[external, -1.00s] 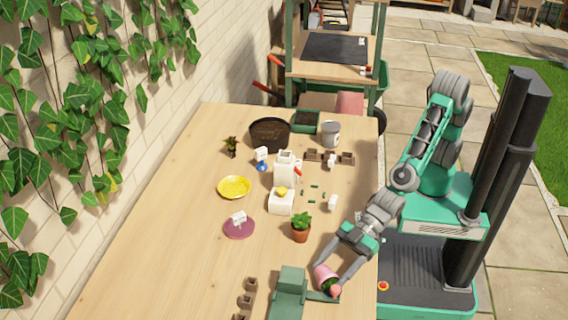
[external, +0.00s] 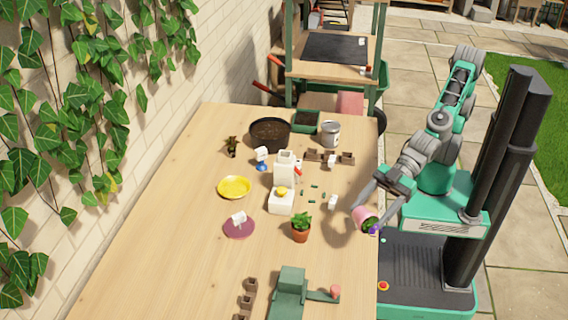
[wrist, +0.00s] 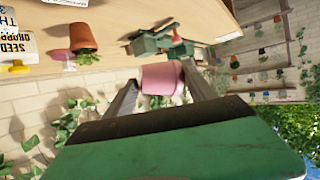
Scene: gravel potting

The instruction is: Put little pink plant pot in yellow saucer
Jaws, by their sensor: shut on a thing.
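The little pink plant pot (external: 363,215) is held tilted between the fingers of my gripper (external: 376,208), above the table's right edge. A plant with a purple spot shows at its lower right end. In the wrist view the pink pot (wrist: 162,79) sits between the two fingers of my gripper (wrist: 160,85), with green leaves beside it. The yellow saucer (external: 234,187) lies on the left half of the table, empty as far as I can see, well left of my gripper.
A purple saucer (external: 239,229) holds a white tag. A green tool (external: 290,290) stands at the front.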

